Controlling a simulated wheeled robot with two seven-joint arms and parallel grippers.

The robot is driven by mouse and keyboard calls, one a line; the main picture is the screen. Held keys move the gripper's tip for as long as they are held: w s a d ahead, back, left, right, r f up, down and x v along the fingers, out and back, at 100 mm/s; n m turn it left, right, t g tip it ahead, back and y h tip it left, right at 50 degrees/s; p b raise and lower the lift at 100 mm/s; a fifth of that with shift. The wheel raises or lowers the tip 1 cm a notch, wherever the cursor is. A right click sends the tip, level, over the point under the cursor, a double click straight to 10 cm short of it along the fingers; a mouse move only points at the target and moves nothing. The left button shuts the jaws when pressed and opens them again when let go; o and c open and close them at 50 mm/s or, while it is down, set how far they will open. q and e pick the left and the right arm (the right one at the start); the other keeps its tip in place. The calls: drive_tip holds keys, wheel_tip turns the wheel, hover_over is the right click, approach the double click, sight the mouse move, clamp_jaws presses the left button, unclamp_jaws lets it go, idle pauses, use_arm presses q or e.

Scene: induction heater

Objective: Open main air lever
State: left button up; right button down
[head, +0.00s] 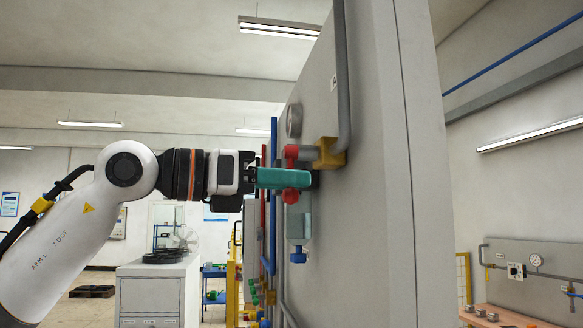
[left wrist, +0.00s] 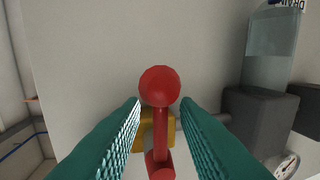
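The red lever (head: 291,153) is on the side of the tall grey cabinet, by a yellow fitting (head: 328,153) on a grey pipe. My left gripper (head: 306,179), with teal fingers, reaches in from the left and hides the lever's middle in the head view. In the left wrist view, the red lever (left wrist: 160,86), with its round knob, stands between the two teal fingers. A gap shows on each side, so the gripper is open around it and not clamped. The yellow fitting (left wrist: 143,138) is behind the lever. My right gripper is not in view.
The cabinet (head: 370,190) fills the middle right. A round gauge (head: 294,121) is above the lever. A clear-bowled unit (head: 298,225) with a blue bottom hangs just below. Red and blue pipes (head: 273,190) run behind the gripper. A grey cabinet (head: 158,290) stands lower left.

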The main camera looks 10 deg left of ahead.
use_arm(q)
drive_tip(key=shift+w+d, duration=0.35)
drive_tip(key=shift+d, duration=0.15)
clamp_jaws()
